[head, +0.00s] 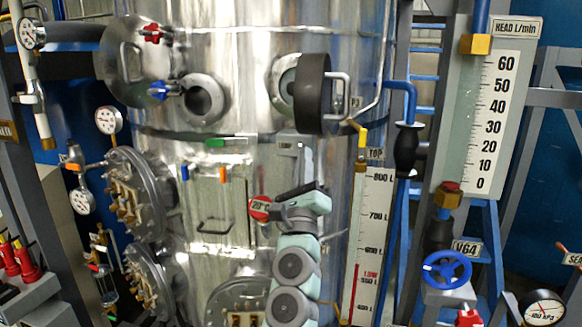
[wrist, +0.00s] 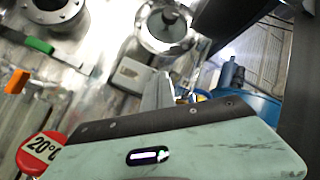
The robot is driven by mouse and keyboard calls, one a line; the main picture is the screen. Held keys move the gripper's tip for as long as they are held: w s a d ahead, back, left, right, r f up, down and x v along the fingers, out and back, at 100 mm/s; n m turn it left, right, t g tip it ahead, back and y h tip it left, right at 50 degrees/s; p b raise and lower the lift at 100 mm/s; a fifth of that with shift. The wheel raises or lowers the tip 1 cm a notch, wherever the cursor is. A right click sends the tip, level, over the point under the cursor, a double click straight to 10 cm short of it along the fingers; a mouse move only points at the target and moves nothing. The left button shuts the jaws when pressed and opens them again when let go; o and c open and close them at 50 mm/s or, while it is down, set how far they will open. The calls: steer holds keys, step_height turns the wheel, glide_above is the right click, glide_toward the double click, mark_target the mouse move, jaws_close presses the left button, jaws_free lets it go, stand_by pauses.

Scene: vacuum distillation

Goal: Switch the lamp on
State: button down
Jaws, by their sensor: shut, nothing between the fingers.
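A black cylinder (head: 313,93), which looks like the lamp, sits on a bracket in front of a round sight port (head: 284,84) on the steel vessel. I cannot tell whether it is lit. The port also shows in the wrist view (wrist: 167,28). A small pale grey box (head: 288,143), possibly a switch, is on the vessel wall just below the port; the wrist view shows it closer (wrist: 136,76). My gripper (head: 306,152) is shut and empty, pointing up just right of the box. Its narrow grey fingers show in the wrist view (wrist: 158,90); contact is unclear.
A red 20°C tag (head: 260,208) is left of my wrist. A yellow-handled valve (head: 361,139) and level scale (head: 371,235) stand to the right. Green, blue and orange pieces (head: 215,143) are on the vessel to the left. Flanged ports (head: 203,97) protrude farther left.

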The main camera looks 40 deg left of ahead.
steer(key=s+d+f, duration=0.1)
steer(key=s+d, duration=0.6)
steer(key=s, duration=0.2)
steer(key=shift+f+b, duration=0.25)
steer(key=shift+b, duration=0.05)
steer(key=shift+s, duration=0.1)
stand_by(0.5)
